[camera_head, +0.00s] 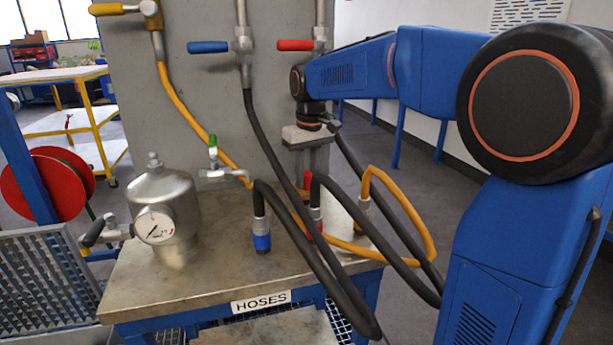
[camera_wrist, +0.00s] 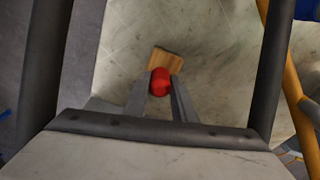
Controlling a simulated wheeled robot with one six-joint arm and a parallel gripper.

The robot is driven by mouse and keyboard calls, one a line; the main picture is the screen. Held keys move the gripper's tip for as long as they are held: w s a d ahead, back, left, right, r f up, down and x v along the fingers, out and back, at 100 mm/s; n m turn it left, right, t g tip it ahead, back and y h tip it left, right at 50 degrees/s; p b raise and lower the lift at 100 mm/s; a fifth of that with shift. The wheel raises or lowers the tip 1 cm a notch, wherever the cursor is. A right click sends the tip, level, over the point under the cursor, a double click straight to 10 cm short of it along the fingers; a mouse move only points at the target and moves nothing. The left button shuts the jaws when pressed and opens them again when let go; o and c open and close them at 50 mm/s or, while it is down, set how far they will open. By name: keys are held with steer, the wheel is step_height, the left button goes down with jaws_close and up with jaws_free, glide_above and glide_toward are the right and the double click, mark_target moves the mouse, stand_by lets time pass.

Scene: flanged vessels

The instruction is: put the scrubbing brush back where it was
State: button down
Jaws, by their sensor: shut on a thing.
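The scrubbing brush has a red grip (camera_wrist: 160,82) and a pale wooden block (camera_wrist: 168,59), both seen in the wrist view. My gripper (camera_wrist: 161,90) is shut on the red grip, one finger on each side. In the head view my gripper (camera_head: 307,172) points down over the right part of the bench (camera_head: 180,285), behind the black hoses. I cannot tell whether the block touches the surface below.
Black hoses (camera_head: 340,290) and an orange hose (camera_head: 425,225) loop close around my gripper. A blue-collared hose end (camera_head: 261,240) stands on the bench. A metal vessel with a gauge (camera_head: 157,226) stands at left. The bench front bears a HOSES label (camera_head: 261,301).

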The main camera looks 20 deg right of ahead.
steer(key=c, duration=1.5)
jaws_free()
steer(key=shift+o, duration=0.2)
steer(key=r, duration=0.7)
steer(key=s+r, duration=0.1)
steer(key=r, duration=0.3)
steer(key=shift+d+r, duration=0.1)
steer(key=shift+r, duration=0.05)
steer(key=shift+s+r, duration=0.1)
steer(key=shift+r, duration=0.4)
